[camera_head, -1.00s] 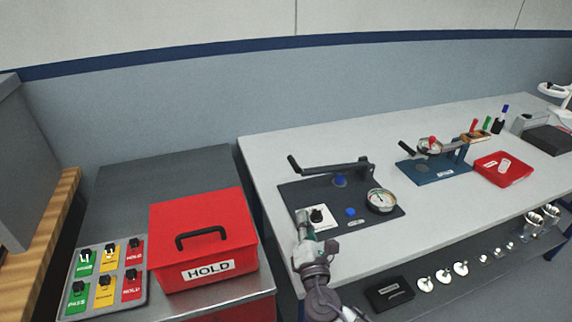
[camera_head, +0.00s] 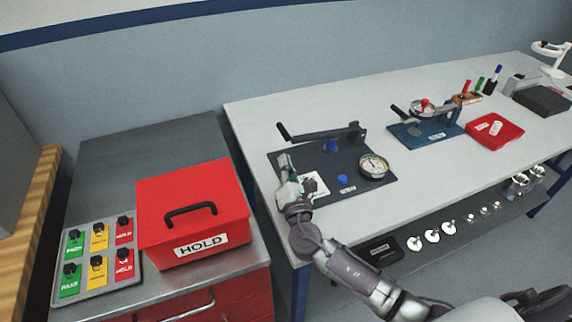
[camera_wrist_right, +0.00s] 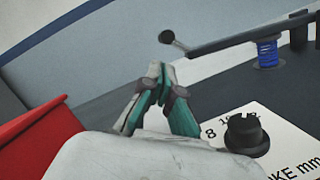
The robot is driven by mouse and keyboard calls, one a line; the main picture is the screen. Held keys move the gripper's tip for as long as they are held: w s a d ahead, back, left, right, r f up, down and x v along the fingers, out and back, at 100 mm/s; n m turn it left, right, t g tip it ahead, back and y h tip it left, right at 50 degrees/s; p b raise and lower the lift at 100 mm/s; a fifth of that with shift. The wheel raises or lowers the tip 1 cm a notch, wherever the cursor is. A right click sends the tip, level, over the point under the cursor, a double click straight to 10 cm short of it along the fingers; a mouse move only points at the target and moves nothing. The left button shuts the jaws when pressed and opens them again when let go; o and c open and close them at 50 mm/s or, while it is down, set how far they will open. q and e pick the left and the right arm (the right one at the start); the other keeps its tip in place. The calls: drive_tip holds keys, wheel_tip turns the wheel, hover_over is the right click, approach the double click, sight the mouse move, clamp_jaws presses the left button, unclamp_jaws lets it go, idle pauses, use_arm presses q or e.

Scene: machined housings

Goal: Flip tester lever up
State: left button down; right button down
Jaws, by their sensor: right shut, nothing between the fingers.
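The tester stands on a dark base plate (camera_head: 350,188) on the light workbench. A round gauge (camera_head: 374,166) sits at the plate's right. My right gripper (camera_head: 284,162) is shut and empty, at the plate's left edge below the knob in the picture. In the right wrist view its fingertips (camera_wrist_right: 157,72) are apart from the lever. My left gripper is out of view.
A dial knob (camera_wrist_right: 245,133) on a white label is close to my right gripper. A blue fixture (camera_head: 428,135) and red tray (camera_head: 495,131) stand further right.

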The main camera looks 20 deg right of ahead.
drive_tip(key=x, duration=0.5)
drive_tip(key=shift+w+r+p, duration=0.1)
drive_tip(key=shift+w+p, duration=0.2)
drive_tip(key=shift+p, duration=0.05)
drive_tip(key=shift+w, duration=0.35)
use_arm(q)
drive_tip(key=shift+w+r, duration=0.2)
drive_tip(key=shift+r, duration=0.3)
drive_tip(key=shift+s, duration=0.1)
use_arm(e)
drive_tip(key=shift+r, duration=0.15)
